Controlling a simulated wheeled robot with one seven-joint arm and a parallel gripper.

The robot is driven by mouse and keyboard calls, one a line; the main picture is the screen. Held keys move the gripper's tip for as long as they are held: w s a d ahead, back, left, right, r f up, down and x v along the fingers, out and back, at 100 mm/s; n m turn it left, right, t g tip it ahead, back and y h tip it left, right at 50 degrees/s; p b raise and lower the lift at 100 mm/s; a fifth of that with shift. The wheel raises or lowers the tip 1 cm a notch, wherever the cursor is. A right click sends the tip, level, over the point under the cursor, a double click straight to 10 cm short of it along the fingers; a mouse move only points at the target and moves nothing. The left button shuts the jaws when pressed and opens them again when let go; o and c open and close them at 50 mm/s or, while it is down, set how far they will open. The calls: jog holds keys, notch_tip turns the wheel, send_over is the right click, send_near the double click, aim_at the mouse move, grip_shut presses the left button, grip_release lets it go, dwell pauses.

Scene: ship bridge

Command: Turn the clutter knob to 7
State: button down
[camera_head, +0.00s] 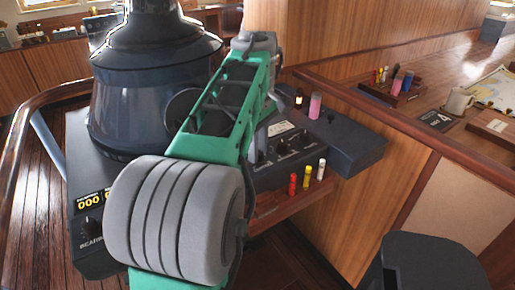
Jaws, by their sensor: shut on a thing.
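The dark console panel (290,143) stands right of the middle, with a white scale plate (282,128) and a row of black knobs (283,147). Their lettering is too small to read, so I cannot tell which is the clutter knob. My green and grey arm reaches up across the middle of the view and covers the console's left part. My gripper is hidden behind the arm. I cannot see its fingers or whether they touch a knob.
A wooden ledge below the panel holds red, yellow and white cylinders (306,180). A pink cylinder (315,105) stands on the console. A large dark pedestal (125,105) rises at left. A mug (457,102) sits on the right-hand desk. A curved wooden rail (17,140) borders the left.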

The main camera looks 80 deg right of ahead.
jog(key=m+p, duration=0.1)
jog(key=m, duration=0.5)
jog(key=m+p, duration=0.1)
jog(key=m, duration=0.5)
jog(key=shift+m, duration=0.4)
jog(key=m+p, duration=0.2)
jog(key=m, duration=0.3)
jog(key=m+p, duration=0.1)
jog(key=m, duration=0.5)
jog(key=shift+p, duration=0.4)
jog(key=shift+m, duration=0.3)
jog(key=c, duration=1.1)
grip_release()
jog(key=shift+c, duration=0.2)
